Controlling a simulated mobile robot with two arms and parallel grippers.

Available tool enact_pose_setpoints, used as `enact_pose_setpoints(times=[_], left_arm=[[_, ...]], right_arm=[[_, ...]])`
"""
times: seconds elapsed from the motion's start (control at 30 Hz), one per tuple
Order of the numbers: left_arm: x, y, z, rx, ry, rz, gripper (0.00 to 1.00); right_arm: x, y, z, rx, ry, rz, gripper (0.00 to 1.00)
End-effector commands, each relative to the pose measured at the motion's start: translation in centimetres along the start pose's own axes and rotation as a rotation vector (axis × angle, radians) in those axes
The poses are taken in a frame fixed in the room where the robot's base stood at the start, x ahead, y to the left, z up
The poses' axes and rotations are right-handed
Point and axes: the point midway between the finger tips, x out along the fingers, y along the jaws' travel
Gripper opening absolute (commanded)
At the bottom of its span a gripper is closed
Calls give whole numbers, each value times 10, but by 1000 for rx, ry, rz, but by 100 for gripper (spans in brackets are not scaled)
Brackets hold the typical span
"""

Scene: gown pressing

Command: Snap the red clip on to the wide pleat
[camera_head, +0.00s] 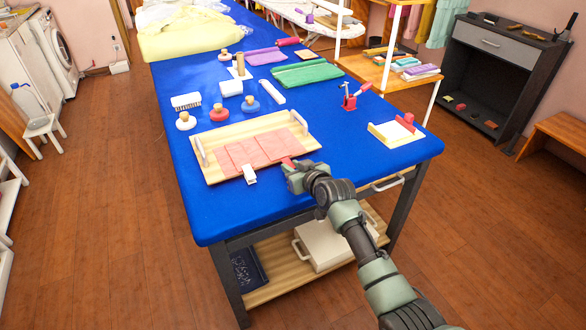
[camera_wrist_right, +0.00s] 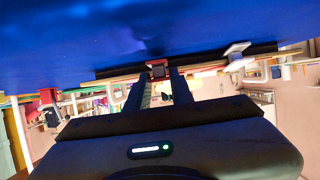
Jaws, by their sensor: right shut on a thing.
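The pink pleated cloth (camera_head: 262,148) lies flat on a wooden tray (camera_head: 214,178), its folds showing as several panels. A white clip (camera_head: 249,174) sits at its front edge; it also shows in the right wrist view (camera_wrist_right: 238,52). My right gripper (camera_head: 289,166) is shut on the red clip (camera_head: 287,161), at the tray's front edge right of the white clip. In the right wrist view the red clip (camera_wrist_right: 158,70) sits between the fingertips, close to the tray edge. I cannot tell whether it touches the cloth. My left gripper is out of view.
The tray rests on a blue-topped table (camera_head: 350,165). A small wooden board with a red piece (camera_head: 397,132) lies to the right, and a red stand (camera_head: 350,98) behind it. Round knobs (camera_head: 218,113), a brush (camera_head: 187,101) and a green cloth (camera_head: 307,74) lie behind the tray.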

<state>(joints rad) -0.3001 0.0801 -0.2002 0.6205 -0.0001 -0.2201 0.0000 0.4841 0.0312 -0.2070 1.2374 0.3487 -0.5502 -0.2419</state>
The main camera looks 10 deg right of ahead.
Motion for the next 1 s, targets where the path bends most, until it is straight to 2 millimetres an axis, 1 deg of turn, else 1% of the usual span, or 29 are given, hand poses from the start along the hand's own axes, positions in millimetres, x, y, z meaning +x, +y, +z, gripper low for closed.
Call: enact_pose_setpoints(times=[0.6, 1.0], left_arm=[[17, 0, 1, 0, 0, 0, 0], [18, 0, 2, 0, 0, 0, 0]], right_arm=[[21, 0, -7, 0, 0, -1, 0], [24, 0, -10, 0, 0, 0, 0]])
